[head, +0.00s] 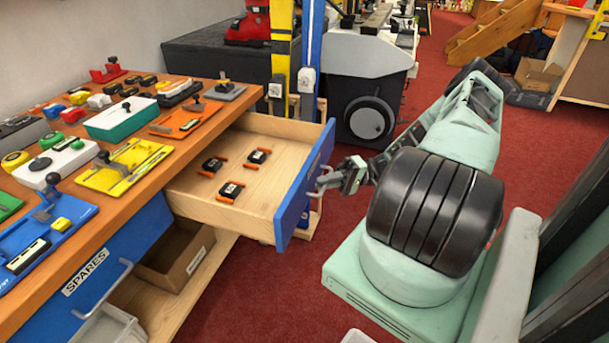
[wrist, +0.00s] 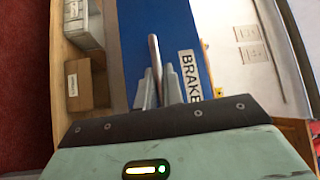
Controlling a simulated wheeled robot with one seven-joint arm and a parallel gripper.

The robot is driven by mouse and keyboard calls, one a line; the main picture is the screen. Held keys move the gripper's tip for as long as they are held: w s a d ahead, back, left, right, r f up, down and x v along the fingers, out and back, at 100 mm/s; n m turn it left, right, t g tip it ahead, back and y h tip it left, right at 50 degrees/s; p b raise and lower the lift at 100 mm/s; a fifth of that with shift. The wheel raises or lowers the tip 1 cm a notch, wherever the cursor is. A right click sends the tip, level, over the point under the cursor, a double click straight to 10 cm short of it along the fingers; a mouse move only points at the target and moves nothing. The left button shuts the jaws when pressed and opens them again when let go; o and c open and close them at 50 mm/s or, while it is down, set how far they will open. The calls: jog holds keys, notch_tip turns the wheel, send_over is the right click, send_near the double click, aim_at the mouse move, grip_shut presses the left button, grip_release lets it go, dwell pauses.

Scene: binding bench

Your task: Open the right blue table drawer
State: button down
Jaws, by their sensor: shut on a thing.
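The right blue drawer (head: 304,190) stands pulled far out of the wooden bench, its blue front facing my arm. Its pale wooden inside (head: 236,207) shows and holds three small black-and-orange parts. My gripper (head: 330,178) is at the outer face of the drawer front and is shut on the drawer's handle. In the wrist view, the metal bar handle (wrist: 154,52) runs down between the fingers of my gripper (wrist: 160,80).
The left blue drawer (head: 100,265), labelled "SPARES", is shut. The bench top (head: 225,95) carries many tools and coloured trays. A cardboard box (head: 178,255) sits on the low shelf. Blue and yellow posts (head: 310,60) stand behind the open drawer. Red carpet (head: 255,290) in front is clear.

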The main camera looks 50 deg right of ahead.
jog(key=shift+s+d, duration=0.3)
jog(key=shift+s, duration=0.4)
jog(key=shift+s+d, duration=0.25)
jog(key=shift+s, duration=0.45)
jog(key=c, duration=1.5)
grip_release()
jog(key=shift+c, duration=0.2)
jog(key=b+v, duration=0.3)
jog(key=v, duration=1.4)
jog(key=shift+d, duration=0.2)
jog(key=shift+s, duration=0.1)
